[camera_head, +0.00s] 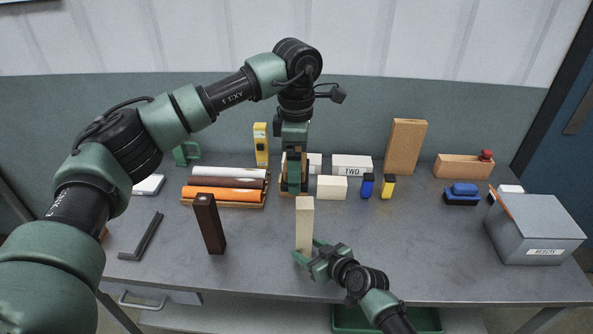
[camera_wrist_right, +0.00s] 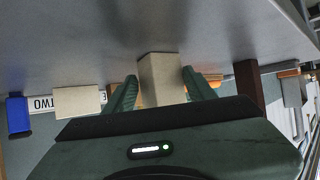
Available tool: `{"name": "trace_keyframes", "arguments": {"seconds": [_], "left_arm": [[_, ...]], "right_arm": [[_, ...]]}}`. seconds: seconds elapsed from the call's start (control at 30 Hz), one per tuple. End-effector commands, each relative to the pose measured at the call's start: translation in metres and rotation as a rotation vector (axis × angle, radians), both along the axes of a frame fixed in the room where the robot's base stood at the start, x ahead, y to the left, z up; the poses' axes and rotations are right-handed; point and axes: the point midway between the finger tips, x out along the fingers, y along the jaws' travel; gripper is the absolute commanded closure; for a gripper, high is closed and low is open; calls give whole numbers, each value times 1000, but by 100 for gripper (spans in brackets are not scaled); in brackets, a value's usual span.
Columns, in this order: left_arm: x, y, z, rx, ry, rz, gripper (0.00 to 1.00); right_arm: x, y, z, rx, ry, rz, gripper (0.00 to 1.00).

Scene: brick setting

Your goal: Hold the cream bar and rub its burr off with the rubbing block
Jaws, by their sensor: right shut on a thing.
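The cream bar (camera_head: 304,222) stands upright near the front middle of the bench. My right gripper (camera_head: 307,253) is shut on its lower part; in the right wrist view the cream bar (camera_wrist_right: 160,78) sits between the two green fingers. I cannot make out a burr on it. My left gripper (camera_head: 293,172) points down over the bench behind the bar, apart from it. Tan edges show around its fingers, but whether it holds something is unclear. A blue block with a dark base (camera_head: 461,194) lies at the right; I cannot tell whether it is the rubbing block.
A dark brown bar (camera_head: 208,224) stands left of the cream bar. A tray of rolls (camera_head: 222,205), a cream block (camera_head: 332,188), small blue (camera_head: 367,185) and yellow (camera_head: 388,187) items stand behind. A grey box (camera_head: 535,229) is at right, an angled dark tool (camera_head: 142,237) at left.

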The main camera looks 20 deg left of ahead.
Motion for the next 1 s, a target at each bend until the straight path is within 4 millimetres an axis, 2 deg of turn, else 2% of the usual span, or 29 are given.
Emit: {"name": "trace_keyframes", "arguments": {"seconds": [0.37,0.4,0.47,0.5,0.83,1.0], "left_arm": [[0,0,1,-1,-1,-1,47],[0,0,1,-1,-1,-1,47],[0,0,1,-1,-1,-1,47],[0,0,1,-1,-1,-1,47],[0,0,1,-1,-1,-1,47],[0,0,1,-1,-1,-1,47]], "right_arm": [[0,0,1,2,-1,0,68],[0,0,1,1,-1,0,39],[0,0,1,1,-1,0,23],[0,0,1,1,-1,0,19],[0,-1,1,0,0,0,19],[-6,-9,5,1,0,1,19]]}}
